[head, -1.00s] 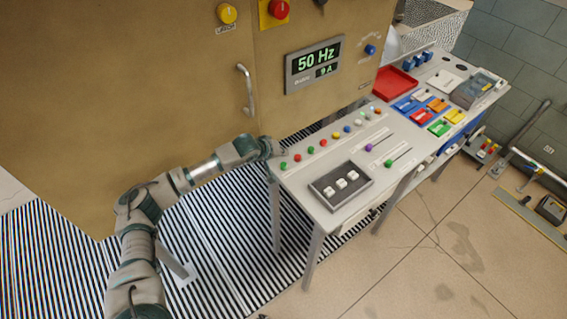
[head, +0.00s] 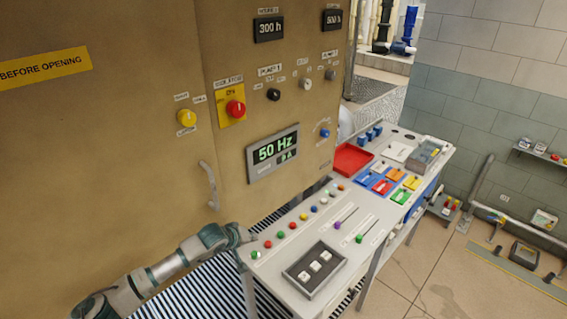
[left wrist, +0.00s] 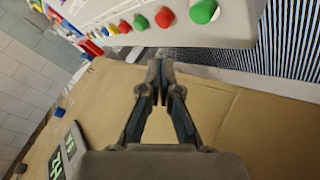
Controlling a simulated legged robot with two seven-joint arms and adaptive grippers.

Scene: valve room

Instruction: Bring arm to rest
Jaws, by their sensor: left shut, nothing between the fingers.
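My left gripper (head: 243,236) is at the near left corner of the control desk (head: 345,257) in the head view, beside the row of coloured buttons. In the left wrist view the left gripper (left wrist: 160,75) is shut with its fingertips together and nothing between them. The desk's edge and a green button (left wrist: 204,11) show beyond the fingertips there. The left arm (head: 165,268) comes in from the lower left and stretches along the front of the tan cabinet. My right gripper is in neither view.
The tan cabinet (head: 110,140) stands close behind the left arm, with a handle (head: 209,186) and a yellow knob (head: 186,118). The desk carries a red tray (head: 352,159) and a dark box with white switches (head: 314,269). Open tiled floor (head: 440,285) lies to the right.

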